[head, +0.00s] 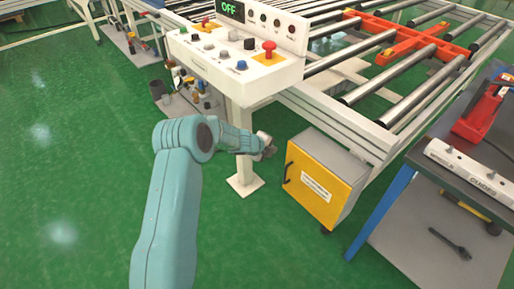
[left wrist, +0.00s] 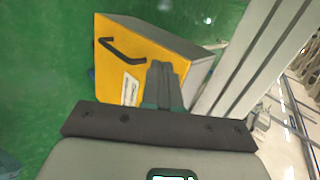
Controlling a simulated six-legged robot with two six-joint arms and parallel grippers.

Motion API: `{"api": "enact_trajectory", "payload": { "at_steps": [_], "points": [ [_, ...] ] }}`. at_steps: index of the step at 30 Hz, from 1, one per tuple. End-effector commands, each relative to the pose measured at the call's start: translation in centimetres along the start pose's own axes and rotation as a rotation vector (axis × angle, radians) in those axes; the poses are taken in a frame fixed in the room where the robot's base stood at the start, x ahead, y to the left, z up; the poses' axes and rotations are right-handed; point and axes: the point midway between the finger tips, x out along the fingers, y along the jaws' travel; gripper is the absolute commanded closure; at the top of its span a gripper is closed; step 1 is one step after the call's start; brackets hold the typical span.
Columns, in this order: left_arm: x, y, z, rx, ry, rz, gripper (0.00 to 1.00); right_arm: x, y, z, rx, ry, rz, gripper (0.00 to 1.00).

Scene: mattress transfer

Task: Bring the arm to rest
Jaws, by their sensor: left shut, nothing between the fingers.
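My left arm reaches from the bottom of the head view. Its gripper (head: 267,147) is small there, in front of the control panel's post and left of the yellow-fronted cabinet (head: 318,192). In the left wrist view the gripper's fingers (left wrist: 163,75) are together with nothing between them. The cabinet's yellow door (left wrist: 128,60) with its dark handle and white label lies beyond them. I cannot tell from these views whether the fingers touch the cabinet. My right gripper is in neither view.
A control panel (head: 240,62) with a red button and an OFF display stands on a white post. A roller conveyor (head: 385,95) with an orange frame runs behind it. A workbench (head: 470,150) with tools stands at right. Green floor (head: 70,170) at left is clear.

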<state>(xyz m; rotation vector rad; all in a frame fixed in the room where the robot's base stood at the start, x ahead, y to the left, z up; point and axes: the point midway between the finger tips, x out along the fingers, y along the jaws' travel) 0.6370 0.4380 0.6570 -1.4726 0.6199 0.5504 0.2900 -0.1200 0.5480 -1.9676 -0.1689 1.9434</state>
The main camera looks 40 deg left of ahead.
Motion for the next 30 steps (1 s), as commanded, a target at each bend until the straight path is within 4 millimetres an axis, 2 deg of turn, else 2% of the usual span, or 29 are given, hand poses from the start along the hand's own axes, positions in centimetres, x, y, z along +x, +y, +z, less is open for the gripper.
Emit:
{"api": "enact_trajectory", "payload": {
  "at_steps": [6,12,20,23,26,29,30],
  "points": [
    [-4.2,-0.1,0.3,-0.001,-0.001,0.000,1.00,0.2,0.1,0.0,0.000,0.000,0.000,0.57],
    [-6.9,-0.1,0.5,0.000,-0.001,0.001,1.00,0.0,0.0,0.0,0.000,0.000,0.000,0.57],
    [-7.6,0.1,0.6,-0.001,0.000,0.001,1.00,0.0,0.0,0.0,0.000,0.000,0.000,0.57],
    [-7.9,-0.7,0.0,0.007,0.009,-0.003,1.00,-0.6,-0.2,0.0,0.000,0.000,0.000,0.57],
    [-7.8,-2.6,-3.6,0.038,0.069,0.002,1.00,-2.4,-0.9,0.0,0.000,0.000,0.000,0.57],
    [-7.4,-1.6,-10.7,0.012,0.185,0.072,1.00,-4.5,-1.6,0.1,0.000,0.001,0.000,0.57],
    [-7.5,-0.4,-14.0,-0.040,0.233,0.114,1.00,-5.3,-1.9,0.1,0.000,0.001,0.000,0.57]
  ]
}}
